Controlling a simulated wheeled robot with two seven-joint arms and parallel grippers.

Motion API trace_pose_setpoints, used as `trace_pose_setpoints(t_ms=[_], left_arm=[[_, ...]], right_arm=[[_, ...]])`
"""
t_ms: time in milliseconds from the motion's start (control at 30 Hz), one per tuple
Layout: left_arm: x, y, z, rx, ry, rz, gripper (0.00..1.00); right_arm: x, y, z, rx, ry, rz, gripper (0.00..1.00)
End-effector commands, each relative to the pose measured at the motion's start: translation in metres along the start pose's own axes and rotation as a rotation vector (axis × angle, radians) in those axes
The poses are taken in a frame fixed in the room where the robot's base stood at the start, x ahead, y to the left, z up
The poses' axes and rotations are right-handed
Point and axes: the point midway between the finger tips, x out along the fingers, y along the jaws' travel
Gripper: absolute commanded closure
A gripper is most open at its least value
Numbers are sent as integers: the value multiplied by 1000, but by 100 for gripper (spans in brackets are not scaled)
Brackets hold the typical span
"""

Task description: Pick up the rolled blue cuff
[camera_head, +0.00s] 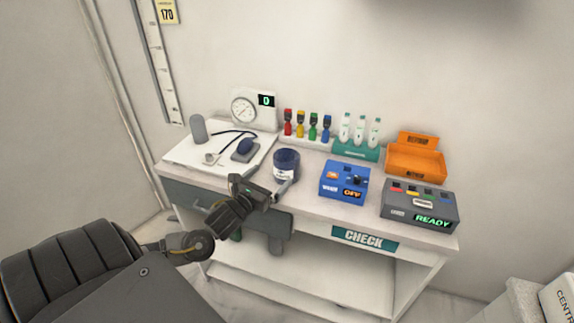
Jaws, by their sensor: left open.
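The rolled blue cuff (286,164) stands upright on the desk, dark blue with a pale label on its lower front. My left gripper (265,187) is open and empty, just in front of the cuff and a little to its left. One finger reaches close to the cuff's lower front edge. I cannot tell whether it touches. My right gripper is not in view.
A white board (185,153) with a grey cylinder, stethoscope and dark bulb lies left of the cuff. A gauge (244,110), coloured bottles and a teal rack (356,151) stand behind. A blue box (344,182), orange bin (416,162) and grey READY box (419,206) are right.

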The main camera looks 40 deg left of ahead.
Motion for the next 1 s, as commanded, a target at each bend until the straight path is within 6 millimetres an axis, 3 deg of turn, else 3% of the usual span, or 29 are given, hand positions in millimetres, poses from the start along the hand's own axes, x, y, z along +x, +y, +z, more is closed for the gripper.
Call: trace_pose_setpoints(t_ms=[100, 367, 700, 1000], left_arm=[[16, -1, 1, 0, 0, 0, 0], [26, -2, 1, -1, 1, -3, 0], [71, -4, 1, -1, 0, -4, 0], [75, -5, -1, -1, 1, -5, 0]], right_arm=[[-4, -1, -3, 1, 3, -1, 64], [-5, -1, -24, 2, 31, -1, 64], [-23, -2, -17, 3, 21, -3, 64], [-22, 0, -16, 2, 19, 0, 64]])
